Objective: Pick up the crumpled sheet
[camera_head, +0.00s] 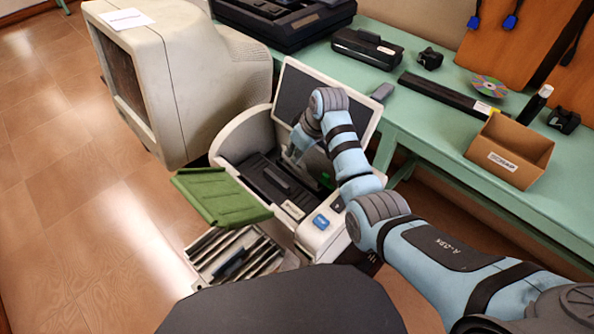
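I cannot make out a crumpled sheet in the head view. An open cream-and-grey printer (318,240) stands left of the green table, with its lid raised at the back and dark parts showing inside. My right gripper (292,158) points down into the printer's open top, near the back of the dark inner unit (272,187). Its fingers are small and partly hidden by my wrist, so I cannot tell whether they are open or hold anything. A small green part (326,180) shows inside, right of the dark unit. My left gripper is out of view.
A large beige monitor (190,75) stands behind and left of the printer. A green panel (222,197) sticks out at the printer's front left, above a slatted tray (222,262). The green table (430,130) holds a cardboard box (510,150), a disc and dark devices.

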